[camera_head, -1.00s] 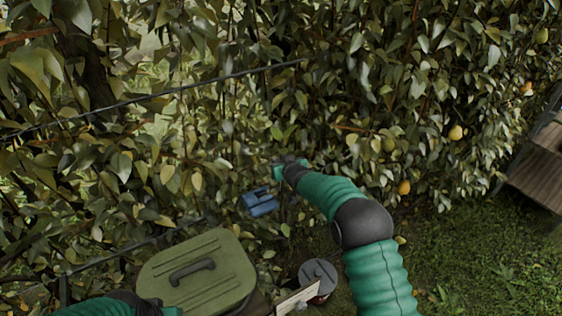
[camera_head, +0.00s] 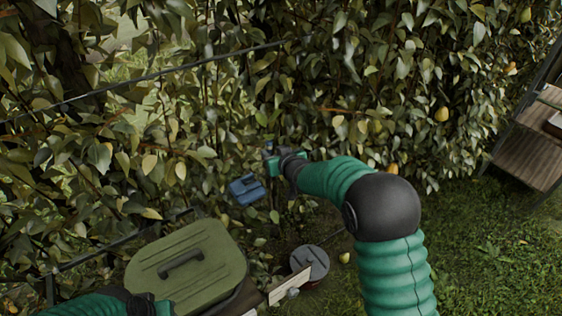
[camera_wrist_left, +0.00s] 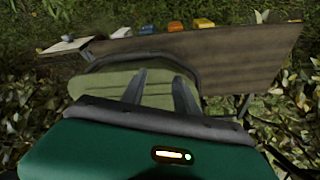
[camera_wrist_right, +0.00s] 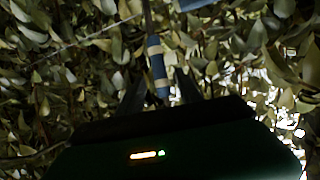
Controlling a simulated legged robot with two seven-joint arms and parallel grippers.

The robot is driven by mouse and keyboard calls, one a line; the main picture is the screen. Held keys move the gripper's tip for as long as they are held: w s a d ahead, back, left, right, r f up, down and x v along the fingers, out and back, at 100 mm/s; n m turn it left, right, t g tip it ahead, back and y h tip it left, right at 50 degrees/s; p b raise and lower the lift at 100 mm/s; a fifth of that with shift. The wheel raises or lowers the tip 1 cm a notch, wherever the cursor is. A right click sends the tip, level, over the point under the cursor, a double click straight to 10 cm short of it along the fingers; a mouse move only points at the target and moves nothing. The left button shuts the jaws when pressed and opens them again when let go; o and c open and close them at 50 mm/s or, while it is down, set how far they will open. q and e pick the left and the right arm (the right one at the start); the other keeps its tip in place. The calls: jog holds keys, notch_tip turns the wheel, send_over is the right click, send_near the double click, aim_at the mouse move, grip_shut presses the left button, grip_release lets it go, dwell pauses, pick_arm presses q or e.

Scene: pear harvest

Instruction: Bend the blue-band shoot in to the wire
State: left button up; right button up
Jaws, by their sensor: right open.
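The blue band (camera_wrist_right: 156,66), with tan stripes, sits on a thin upright shoot in the right wrist view. My right gripper (camera_wrist_right: 160,76) is open, with one finger on each side of the band in that view; I cannot tell whether they touch it. In the head view my right gripper (camera_head: 272,163) is at the foliage, and the shoot cannot be picked out there. A dark wire (camera_head: 150,88) runs slanting across the foliage at upper left. My left gripper (camera_wrist_left: 160,76) is open and empty, above a green lid (camera_wrist_left: 110,86).
A green lidded box (camera_head: 222,262) stands low in front of the hedge. A blue object (camera_head: 246,190) is beside my right gripper. A grey round-topped can (camera_head: 310,262) stands on the grass. A wooden bench (camera_head: 527,160) is at far right. Pears hang in the leaves.

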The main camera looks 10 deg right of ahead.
jog(key=a+v, duration=0.1)
jog(key=v, duration=0.6)
jog(key=shift+s+d+r+b, duration=0.2)
jog(key=shift+s+d+b, duration=0.15)
jog(key=shift+s+d, duration=0.05)
jog(key=s+d+f+g, duration=0.1)
jog(key=s+f+g, duration=0.2)
jog(key=s, duration=0.7)
jog(key=s+d+f+m+g+h, duration=0.1)
jog(key=s+f+g, duration=0.3)
jog(key=s, duration=0.7)
jog(key=s+d+f+g+h, duration=0.1)
jog(key=s+f+g, duration=0.2)
jog(key=s+f, duration=0.3)
jog(key=s, duration=0.5)
jog(key=shift+s+d+m, duration=0.25)
jog(key=shift+m, duration=0.15)
jog(key=shift+f, duration=0.15)
